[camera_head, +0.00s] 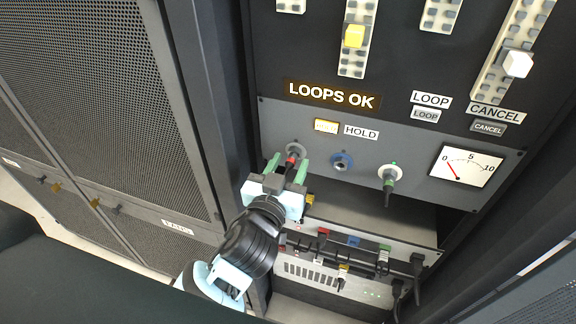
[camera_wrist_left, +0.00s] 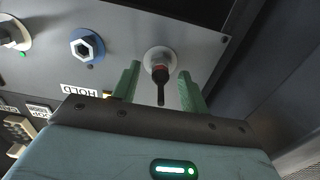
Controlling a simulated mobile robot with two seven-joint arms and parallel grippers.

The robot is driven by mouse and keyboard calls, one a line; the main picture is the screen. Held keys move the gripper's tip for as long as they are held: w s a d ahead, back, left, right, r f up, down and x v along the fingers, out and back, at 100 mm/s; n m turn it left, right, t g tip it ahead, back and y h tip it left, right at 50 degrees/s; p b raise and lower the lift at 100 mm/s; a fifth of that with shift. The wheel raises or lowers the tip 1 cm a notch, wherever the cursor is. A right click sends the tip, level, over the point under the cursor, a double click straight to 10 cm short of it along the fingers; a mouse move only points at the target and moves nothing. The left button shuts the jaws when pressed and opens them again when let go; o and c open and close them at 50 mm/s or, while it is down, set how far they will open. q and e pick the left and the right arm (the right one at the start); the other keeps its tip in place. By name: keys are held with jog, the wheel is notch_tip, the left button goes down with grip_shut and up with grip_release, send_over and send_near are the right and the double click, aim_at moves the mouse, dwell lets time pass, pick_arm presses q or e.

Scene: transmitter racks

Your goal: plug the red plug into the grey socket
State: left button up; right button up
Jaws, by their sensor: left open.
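The red plug (camera_head: 292,160), dark with a red band, sits in the round grey socket (camera_head: 296,149) at the left of the grey panel. In the left wrist view the plug (camera_wrist_left: 159,75) points out from the middle of the grey socket (camera_wrist_left: 160,56), with a short dark tail. How deep it sits cannot be told exactly. My left gripper (camera_head: 287,167) is open, its two green fingers on either side of the plug. In the left wrist view, gaps show between the plug and both fingers (camera_wrist_left: 159,82). My right gripper is not in view.
An empty blue socket (camera_head: 342,161) and a green-marked socket with a dark plug (camera_head: 388,177) lie to the right. Below, a shelf unit holds several coloured connectors and dark cables (camera_head: 352,262). A mesh cabinet (camera_head: 100,90) stands left. A lit sign reads LOOPS OK (camera_head: 331,95).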

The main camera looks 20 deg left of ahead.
pick_arm(q)
jog(key=s+b, duration=0.1)
jog(key=s, duration=0.6)
jog(key=shift+s+a, duration=0.15)
jog(key=shift+s, duration=0.25)
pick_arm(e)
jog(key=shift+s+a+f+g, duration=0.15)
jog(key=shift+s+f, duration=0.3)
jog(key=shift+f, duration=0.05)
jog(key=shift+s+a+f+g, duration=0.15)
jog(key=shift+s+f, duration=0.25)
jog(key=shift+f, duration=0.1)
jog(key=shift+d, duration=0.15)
